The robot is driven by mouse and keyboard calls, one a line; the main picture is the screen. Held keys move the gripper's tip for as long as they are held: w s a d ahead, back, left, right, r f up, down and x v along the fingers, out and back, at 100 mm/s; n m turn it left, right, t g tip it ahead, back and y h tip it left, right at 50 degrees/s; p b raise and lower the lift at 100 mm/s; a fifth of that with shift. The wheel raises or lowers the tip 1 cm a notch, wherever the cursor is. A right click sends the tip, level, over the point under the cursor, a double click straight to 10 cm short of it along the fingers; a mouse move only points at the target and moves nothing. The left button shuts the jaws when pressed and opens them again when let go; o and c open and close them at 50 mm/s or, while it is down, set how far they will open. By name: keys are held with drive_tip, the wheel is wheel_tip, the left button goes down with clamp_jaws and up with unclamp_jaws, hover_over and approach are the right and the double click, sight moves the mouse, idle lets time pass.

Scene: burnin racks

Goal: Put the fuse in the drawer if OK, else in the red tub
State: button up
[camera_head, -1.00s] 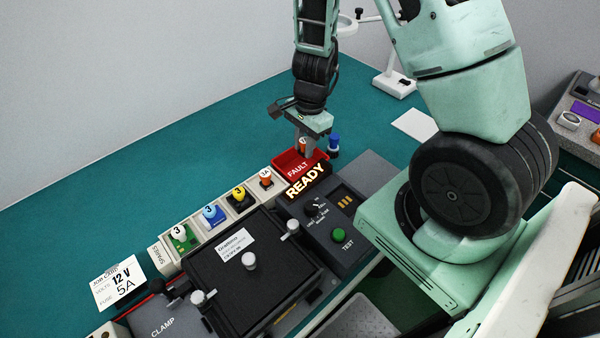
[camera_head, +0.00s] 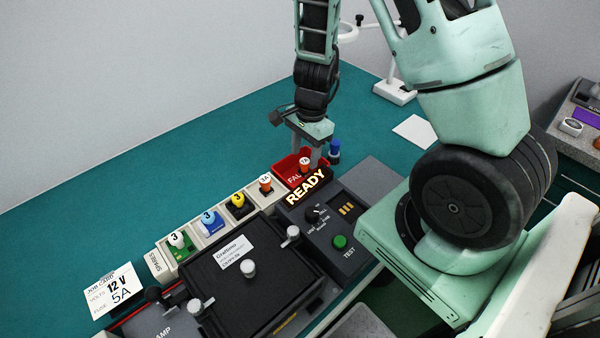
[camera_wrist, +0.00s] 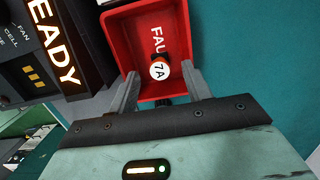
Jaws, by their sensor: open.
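A fuse (camera_head: 305,163) with an orange body and a white cap marked 7A is in the red tub (camera_head: 284,168) labelled FAULT. In the wrist view the fuse (camera_wrist: 159,70) shows inside the red tub (camera_wrist: 125,30), between my fingertips and apart from them. My gripper (camera_head: 308,150) is over the tub, its fingers open; it also shows in the wrist view (camera_wrist: 162,82). The drawer cannot be made out for certain.
A row of spares (camera_head: 160,262) holds several coloured fuses left of the tub. A tester with a lit READY sign (camera_head: 306,187) and green TEST button (camera_head: 340,242) stands beside it. A blue-topped item (camera_head: 334,150) stands right of the tub. A job card (camera_head: 114,290) reads 12 V, 5A.

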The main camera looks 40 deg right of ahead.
wheel_tip(320, 180, up, 16)
drive_tip(key=d+p, duration=0.2)
drive_tip(key=shift+p, duration=0.35)
drive_tip(key=shift+a+r, duration=0.1)
drive_tip(key=s+a+r+n+b, duration=0.1)
drive_tip(key=s+a+n, duration=0.8)
drive_tip(key=a+n, duration=0.3)
drive_tip(key=s+a+r+n, duration=0.2)
drive_tip(key=s+a+n, duration=0.7)
drive_tip(key=a+n, duration=0.3)
drive_tip(key=shift+a+r+n+h+b, duration=0.25)
drive_tip(key=shift+n+h+b, duration=0.15)
drive_tip(key=shift+n, duration=0.3)
drive_tip(key=shift+w, duration=0.1)
